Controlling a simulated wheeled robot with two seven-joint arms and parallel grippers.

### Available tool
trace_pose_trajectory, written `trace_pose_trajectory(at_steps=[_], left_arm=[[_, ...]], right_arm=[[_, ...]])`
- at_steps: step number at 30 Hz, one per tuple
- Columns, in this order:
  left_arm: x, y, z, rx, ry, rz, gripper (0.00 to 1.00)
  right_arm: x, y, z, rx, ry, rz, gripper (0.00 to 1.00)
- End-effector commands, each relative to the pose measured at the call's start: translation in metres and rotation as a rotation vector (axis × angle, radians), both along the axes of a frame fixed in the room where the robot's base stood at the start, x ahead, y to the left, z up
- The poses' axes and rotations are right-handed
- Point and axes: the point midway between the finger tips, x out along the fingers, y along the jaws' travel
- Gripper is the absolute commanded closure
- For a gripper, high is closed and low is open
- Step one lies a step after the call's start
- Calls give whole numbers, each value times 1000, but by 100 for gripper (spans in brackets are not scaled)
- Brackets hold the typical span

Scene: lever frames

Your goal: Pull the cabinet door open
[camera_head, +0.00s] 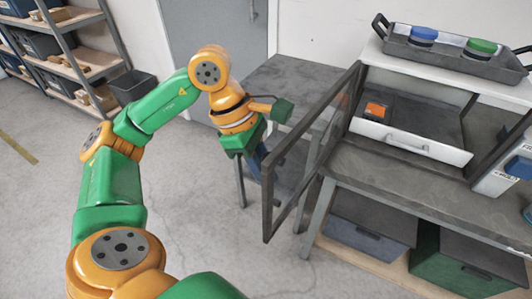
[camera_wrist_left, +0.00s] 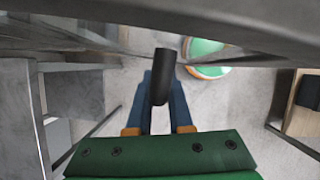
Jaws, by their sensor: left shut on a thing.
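The cabinet door (camera_head: 268,205) is a dark frame with a see-through pane. In the head view it stands swung out from the cabinet (camera_head: 440,77), at a wide angle to its front. My left gripper (camera_head: 258,165) is at the door's outer edge. In the left wrist view its blue fingers (camera_wrist_left: 162,98) are shut on the dark door handle (camera_wrist_left: 164,68), a short bar. The door's edge (camera_wrist_left: 220,20) runs across the top of that view. In the head view the handle is hidden. My right gripper is not in view.
Inside the cabinet is a white-fronted drawer (camera_head: 412,145) with an orange item (camera_head: 376,110). A tray (camera_head: 450,54) with blue-lidded and green-lidded jars stands on top. The cabinet rests on a grey bench (camera_head: 400,190) with bins below. A grey table (camera_head: 285,80) is behind the door. Floor on the left is clear.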

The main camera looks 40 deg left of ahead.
Motion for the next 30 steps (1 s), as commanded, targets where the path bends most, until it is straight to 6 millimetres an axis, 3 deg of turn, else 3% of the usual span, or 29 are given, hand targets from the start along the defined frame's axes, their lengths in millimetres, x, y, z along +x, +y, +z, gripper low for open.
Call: trace_pose_trajectory(at_steps=[10,11,12,21,30], left_arm=[[-1,0,-1,2,4,1,100],[-1,0,-1,2,4,1,79],[-1,0,-1,2,4,0,69],[0,1,2,1,1,1,69],[-6,21,57,0,-3,2,69]], right_arm=[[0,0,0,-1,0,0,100],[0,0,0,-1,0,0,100],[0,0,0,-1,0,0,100],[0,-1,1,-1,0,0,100],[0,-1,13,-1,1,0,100]])
